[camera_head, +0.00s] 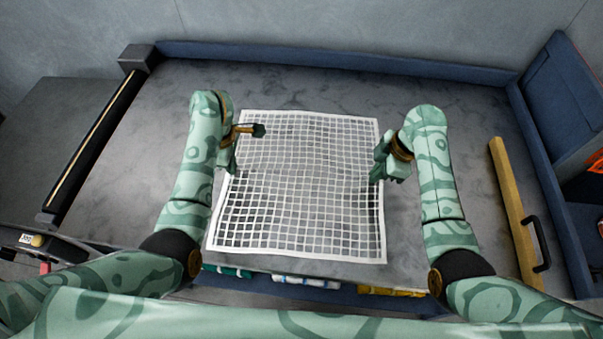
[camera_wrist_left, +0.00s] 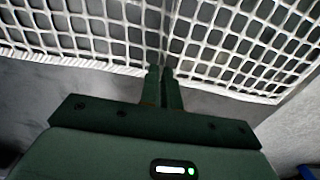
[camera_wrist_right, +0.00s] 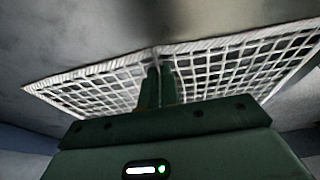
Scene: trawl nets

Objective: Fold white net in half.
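The white net (camera_head: 300,215) is a square grid with a solid border, spread out on the grey table. A faint crease runs across its middle, between my two grippers. My left gripper (camera_head: 231,170) is at the middle of the net's left edge. In the left wrist view its fingers (camera_wrist_left: 164,75) are shut on the net's border, and a fold line runs away from the tips. My right gripper (camera_head: 375,178) is at the middle of the right edge. In the right wrist view its fingers (camera_wrist_right: 158,72) are shut on the net, which bends at the tips.
The grey table (camera_head: 120,190) is clear on both sides of the net. A blue rim (camera_head: 330,58) bounds the back. A black bar (camera_head: 95,145) lies at the left, and a yellow bar (camera_head: 513,210) with a black handle at the right. Coloured bundles (camera_head: 305,281) sit below the front edge.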

